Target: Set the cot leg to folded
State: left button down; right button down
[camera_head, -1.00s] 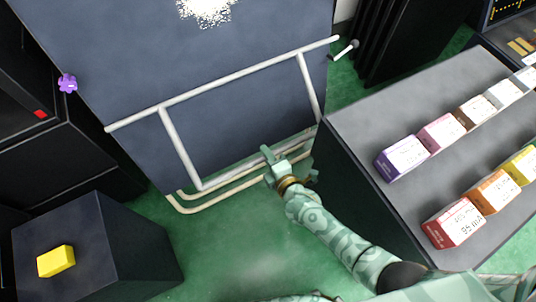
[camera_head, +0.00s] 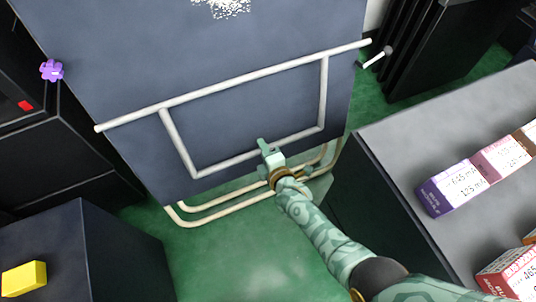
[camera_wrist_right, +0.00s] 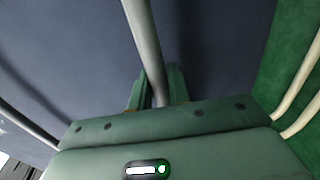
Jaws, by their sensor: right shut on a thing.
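The cot leg (camera_head: 183,144) is a pale U-shaped tube frame hanging from a long bar across a dark blue-grey upright panel (camera_head: 250,65). Its lower crossbar lies close in front of the panel. My right gripper (camera_head: 266,149) is at that crossbar, right of its middle. In the right wrist view the tube (camera_wrist_right: 144,45) runs down between the two fingers of my right gripper (camera_wrist_right: 158,90), which is shut on it. The fingers hide a short piece of the tube. My left gripper is not in view.
Pale curved floor tubes (camera_head: 215,215) lie below the panel. A dark counter (camera_head: 400,150) with several coloured boxes stands at right. A dark block with a yellow box (camera_head: 24,278) is at lower left. A small grey-knobbed lever (camera_head: 377,57) sticks out right of the panel.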

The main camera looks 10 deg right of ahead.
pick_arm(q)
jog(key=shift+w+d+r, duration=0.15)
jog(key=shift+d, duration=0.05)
pick_arm(e)
jog(key=shift+w+a+f, duration=0.15)
jog(key=shift+w+f, duration=0.1)
jog(key=shift+w, duration=0.1)
jog(key=c, duration=1.4)
grip_release()
jog(key=shift+r, duration=0.15)
